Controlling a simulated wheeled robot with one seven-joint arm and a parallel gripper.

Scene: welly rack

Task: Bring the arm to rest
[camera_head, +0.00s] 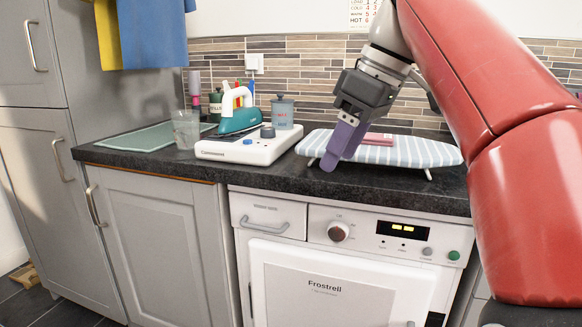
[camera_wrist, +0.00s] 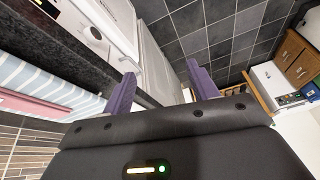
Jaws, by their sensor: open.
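My gripper (camera_head: 340,145) hangs in front of the striped ironing board in the head view, above the front edge of the worktop. In the wrist view my gripper (camera_wrist: 162,88) shows two purple fingers spread well apart, with nothing between them. It is open and empty. In the head view the fingers overlap each other, so the gap is hidden there. My red arm reaches in from the upper right.
A small striped ironing board (camera_head: 392,150) with a folded pink cloth (camera_head: 377,139) stands on the dark worktop (camera_head: 270,180). A white appliance (camera_head: 246,150) bears a teal iron (camera_head: 240,118). A glass (camera_head: 186,129) stands left of it. A white machine (camera_head: 330,285) stands below.

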